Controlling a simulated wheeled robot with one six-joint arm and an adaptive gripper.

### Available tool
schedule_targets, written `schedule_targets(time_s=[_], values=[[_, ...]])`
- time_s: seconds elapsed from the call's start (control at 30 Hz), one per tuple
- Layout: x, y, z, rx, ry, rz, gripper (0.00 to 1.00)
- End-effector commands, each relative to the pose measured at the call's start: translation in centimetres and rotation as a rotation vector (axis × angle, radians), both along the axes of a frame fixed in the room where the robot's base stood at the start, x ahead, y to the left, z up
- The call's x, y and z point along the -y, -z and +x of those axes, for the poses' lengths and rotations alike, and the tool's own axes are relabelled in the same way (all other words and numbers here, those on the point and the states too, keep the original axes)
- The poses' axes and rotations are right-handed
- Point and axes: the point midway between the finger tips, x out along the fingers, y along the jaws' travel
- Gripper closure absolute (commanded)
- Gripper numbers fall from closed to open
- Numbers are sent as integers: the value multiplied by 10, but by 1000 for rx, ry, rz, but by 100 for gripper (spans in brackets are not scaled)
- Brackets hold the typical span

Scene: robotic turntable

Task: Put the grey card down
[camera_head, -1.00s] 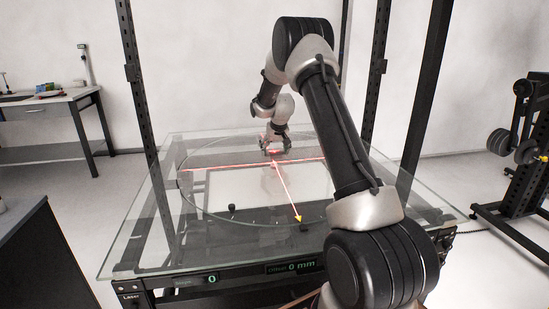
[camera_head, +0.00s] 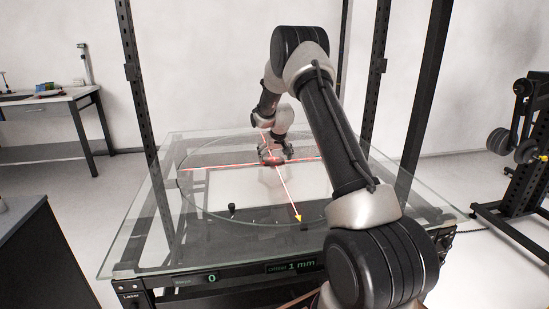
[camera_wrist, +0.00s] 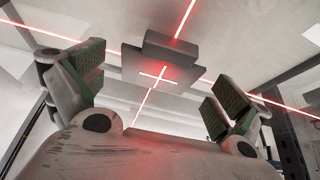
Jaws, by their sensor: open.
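The grey card (camera_wrist: 143,70) shows in the wrist view as a flat grey piece with a thicker grey block (camera_wrist: 181,53) at its top edge. A red laser cross falls on it. My gripper (camera_wrist: 155,85) is open, with its green-padded fingers apart on either side of the card and no contact visible. In the head view my gripper (camera_head: 271,157) is low over the middle of the glass turntable (camera_head: 205,207), where the red lines cross. The card is mostly hidden there by the gripper.
The glass top (camera_head: 130,240) surrounds the turntable, with dark frame posts (camera_head: 137,90) at its back. A small black knob (camera_head: 232,207) is near the front of the disc. A front display (camera_head: 291,266) reads offset 1 mm. A side table (camera_head: 60,115) stands far left.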

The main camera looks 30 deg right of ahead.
Motion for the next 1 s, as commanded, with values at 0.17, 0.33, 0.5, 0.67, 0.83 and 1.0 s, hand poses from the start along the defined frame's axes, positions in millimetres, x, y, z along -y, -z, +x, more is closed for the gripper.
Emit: schedule_targets(time_s=[0.17,0.33,0.5,0.67,0.83,1.0], values=[[0,-1,0,1,0,0,0],[-2,-20,-6,2,0,0,0],[-6,-55,-23,3,0,-1,0],[-10,-85,-38,2,0,0,0],[-12,-106,-49,1,0,0,0],[-20,-133,-67,1,-9,0,0]])
